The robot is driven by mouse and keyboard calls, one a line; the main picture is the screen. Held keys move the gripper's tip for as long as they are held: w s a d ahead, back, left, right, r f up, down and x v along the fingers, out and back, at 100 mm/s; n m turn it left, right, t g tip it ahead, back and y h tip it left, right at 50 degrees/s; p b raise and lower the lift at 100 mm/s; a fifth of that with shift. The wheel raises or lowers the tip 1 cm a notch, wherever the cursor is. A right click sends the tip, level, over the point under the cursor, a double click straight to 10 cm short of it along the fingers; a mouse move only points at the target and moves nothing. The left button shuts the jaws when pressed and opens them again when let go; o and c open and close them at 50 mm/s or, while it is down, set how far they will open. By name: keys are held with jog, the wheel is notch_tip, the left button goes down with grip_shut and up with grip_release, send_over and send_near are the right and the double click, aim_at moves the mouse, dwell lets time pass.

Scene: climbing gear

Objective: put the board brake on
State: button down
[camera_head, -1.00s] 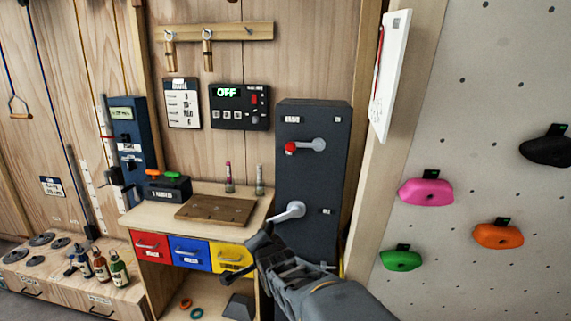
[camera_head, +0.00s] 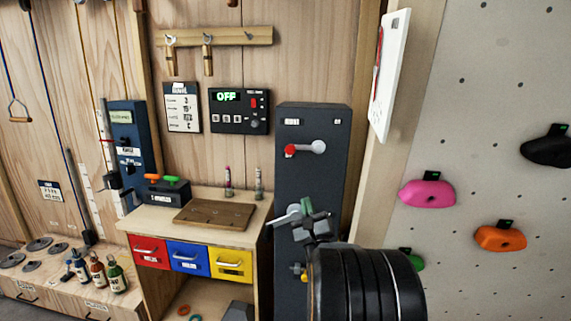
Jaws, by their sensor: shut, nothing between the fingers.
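A tall dark grey cabinet (camera_head: 325,175) stands right of the workbench and carries two levers. The upper lever (camera_head: 305,148) is grey with a red knob and points left. The lower lever (camera_head: 283,217) is pale grey and slants down to the left. Their small labels are too blurred to read, so I cannot tell which is the board brake. My gripper (camera_head: 308,222) is in front of the cabinet, beside the right end of the lower lever. It is shut with nothing held; I cannot tell whether it touches the lever. My thick black wrist hides the cabinet's lower right.
The workbench holds a brown board (camera_head: 214,213) above red, blue and yellow drawers (camera_head: 231,263). A control panel (camera_head: 239,110) reading OFF hangs on the wall. A climbing wall (camera_head: 470,60) with coloured holds is at right, and a white board (camera_head: 389,75) juts out beside it.

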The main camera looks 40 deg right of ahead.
jog(key=p, duration=0.4)
send_near(304, 149)
jog(key=w, duration=0.4)
jog(key=shift+w+a+r+p, duration=0.4)
jog(key=shift+a+r, duration=0.1)
jog(key=shift+r, duration=0.2)
jog(key=shift+w+a+r+p, duration=0.25)
jog(key=shift+a+r+p, duration=0.2)
jog(key=shift+r, duration=0.25)
